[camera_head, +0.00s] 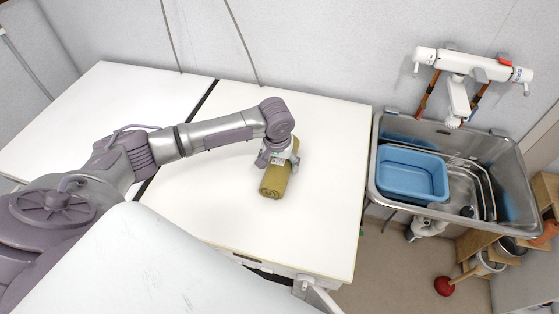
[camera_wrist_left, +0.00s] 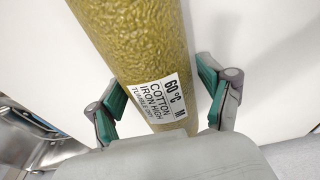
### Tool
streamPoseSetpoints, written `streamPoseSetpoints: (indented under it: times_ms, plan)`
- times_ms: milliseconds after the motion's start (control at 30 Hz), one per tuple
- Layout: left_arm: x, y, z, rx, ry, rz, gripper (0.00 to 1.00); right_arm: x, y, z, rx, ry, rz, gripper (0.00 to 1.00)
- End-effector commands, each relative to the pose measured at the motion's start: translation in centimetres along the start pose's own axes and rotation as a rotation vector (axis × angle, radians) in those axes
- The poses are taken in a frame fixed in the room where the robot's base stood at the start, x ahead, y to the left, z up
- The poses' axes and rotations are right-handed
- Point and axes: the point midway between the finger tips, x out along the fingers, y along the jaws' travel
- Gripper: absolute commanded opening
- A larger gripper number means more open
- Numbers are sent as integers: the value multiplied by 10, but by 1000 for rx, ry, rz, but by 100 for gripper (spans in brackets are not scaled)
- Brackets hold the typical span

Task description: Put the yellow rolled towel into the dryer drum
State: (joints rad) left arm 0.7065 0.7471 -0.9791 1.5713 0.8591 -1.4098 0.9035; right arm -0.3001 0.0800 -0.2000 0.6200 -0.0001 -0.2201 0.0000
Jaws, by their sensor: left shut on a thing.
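The yellow rolled towel (camera_head: 272,188) is an olive-yellow cylinder with a white care label. It is on or just above the white top at the centre of the head view; I cannot tell whether it touches. My left gripper (camera_head: 279,158) reaches it from above and is shut on it, with the fingers on both sides. In the left wrist view the towel (camera_wrist_left: 145,45) runs between the green-padded fingers of the gripper (camera_wrist_left: 163,105), near the label. The dryer drum does not show in either view. My right gripper is not in view.
The white top (camera_head: 325,150) is clear around the towel. A steel sink (camera_head: 505,180) with a blue basin (camera_head: 412,172) stands to the right, below a wall tap (camera_head: 460,68). A red plunger (camera_head: 445,286) lies on the floor. A grey wall closes the back.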

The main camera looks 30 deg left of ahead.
Motion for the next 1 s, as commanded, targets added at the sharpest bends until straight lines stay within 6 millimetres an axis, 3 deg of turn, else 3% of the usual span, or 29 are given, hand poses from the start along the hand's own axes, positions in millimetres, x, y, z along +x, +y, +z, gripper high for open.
streamPoseSetpoints:
  times_ms: [300, 333, 433, 800, 1000]
  plan:
    - [3, 1, 0, 0, 1, 1, 33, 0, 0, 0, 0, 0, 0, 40]
    - [3, 1, 0, 0, 1, 1, 85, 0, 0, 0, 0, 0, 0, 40]
    - [3, 0, 0, 0, 0, 1, 100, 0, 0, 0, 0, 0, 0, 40]
    - [0, 0, 0, 0, 1, 0, 100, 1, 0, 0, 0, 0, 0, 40]
    - [-26, 0, -1, 0, 3, 2, 100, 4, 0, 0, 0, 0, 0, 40]
